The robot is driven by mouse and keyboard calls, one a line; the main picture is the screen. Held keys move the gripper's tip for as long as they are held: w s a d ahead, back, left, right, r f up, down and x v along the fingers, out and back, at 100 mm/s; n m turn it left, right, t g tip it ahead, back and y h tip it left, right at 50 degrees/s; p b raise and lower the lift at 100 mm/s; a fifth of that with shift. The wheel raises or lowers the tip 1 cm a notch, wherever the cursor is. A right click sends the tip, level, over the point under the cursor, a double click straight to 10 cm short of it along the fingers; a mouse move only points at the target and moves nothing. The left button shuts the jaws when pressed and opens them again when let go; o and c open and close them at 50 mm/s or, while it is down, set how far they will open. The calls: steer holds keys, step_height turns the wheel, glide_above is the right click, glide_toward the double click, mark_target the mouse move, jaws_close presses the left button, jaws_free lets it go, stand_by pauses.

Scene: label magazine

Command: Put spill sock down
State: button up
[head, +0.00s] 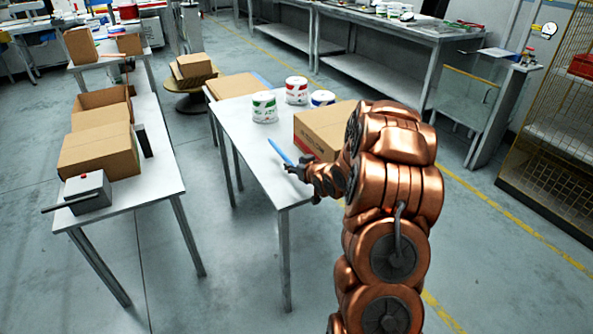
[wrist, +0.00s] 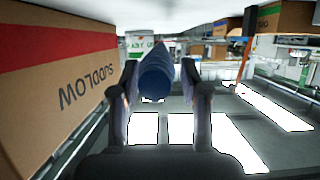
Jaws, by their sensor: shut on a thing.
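The spill sock (head: 280,152) is a slim blue roll in my gripper, over the near part of the middle white table (head: 243,125). My gripper (head: 298,170) is shut on it, and the sock points away toward the upper left in the head view. In the wrist view the sock (wrist: 157,77) shows end-on between the two fingers of my gripper (wrist: 160,92). I cannot tell whether the sock touches the tabletop.
A cardboard box (head: 318,127) stands just right of my gripper; its printed side (wrist: 60,80) fills the wrist view's left. White cans with red (head: 297,92), green (head: 264,108) and blue (head: 321,98) markings stand farther back. The tabletop left of my gripper is clear.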

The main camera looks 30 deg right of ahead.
steer(key=shift+f, duration=1.25)
steer(key=shift+f, duration=0.1)
steer(key=o, duration=1.2)
steer(key=shift+s+r, duration=0.3)
steer(key=shift+s, duration=0.1)
steer(key=b+v, duration=0.1)
steer(key=v, duration=1)
